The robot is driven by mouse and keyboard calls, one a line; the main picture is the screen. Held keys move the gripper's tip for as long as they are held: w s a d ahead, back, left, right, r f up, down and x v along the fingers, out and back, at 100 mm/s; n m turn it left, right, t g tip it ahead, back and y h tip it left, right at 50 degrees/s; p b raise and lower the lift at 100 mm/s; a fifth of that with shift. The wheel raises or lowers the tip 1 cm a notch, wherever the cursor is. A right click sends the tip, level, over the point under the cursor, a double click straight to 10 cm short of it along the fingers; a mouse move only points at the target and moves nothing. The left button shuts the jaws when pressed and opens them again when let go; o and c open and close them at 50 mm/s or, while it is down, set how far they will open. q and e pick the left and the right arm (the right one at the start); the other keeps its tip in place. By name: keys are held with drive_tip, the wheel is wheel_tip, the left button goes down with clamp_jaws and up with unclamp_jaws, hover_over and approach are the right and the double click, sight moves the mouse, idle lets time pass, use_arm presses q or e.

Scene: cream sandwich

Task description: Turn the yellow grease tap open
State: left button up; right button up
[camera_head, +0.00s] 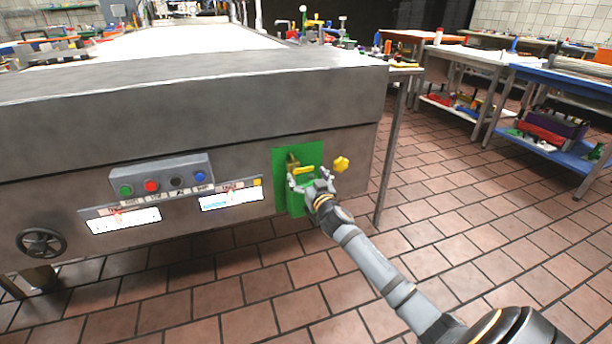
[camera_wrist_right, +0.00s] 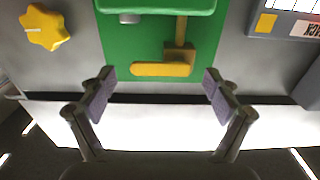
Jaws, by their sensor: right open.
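The yellow tap lever (camera_head: 303,170) sits on a green panel (camera_head: 312,153) at the right end of the machine's front. In the right wrist view the lever (camera_wrist_right: 162,69) lies crosswise, joined to a short brass-coloured stem (camera_wrist_right: 181,42). My right gripper (camera_head: 310,179) is open in front of the lever. In the right wrist view its two fingers (camera_wrist_right: 161,93) are wide apart and empty, with the lever just beyond the tips, between them across the picture. My left gripper is not in view.
A yellow star knob (camera_head: 341,164) is right of the panel and left in the wrist view (camera_wrist_right: 45,27). A green housing (camera_wrist_right: 155,4) borders the lever. A button box (camera_head: 160,177) and handwheel (camera_head: 41,243) are left. Tiled floor (camera_head: 470,230) is clear to the right.

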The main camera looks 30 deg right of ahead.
drive_tip(key=shift+w, duration=0.35)
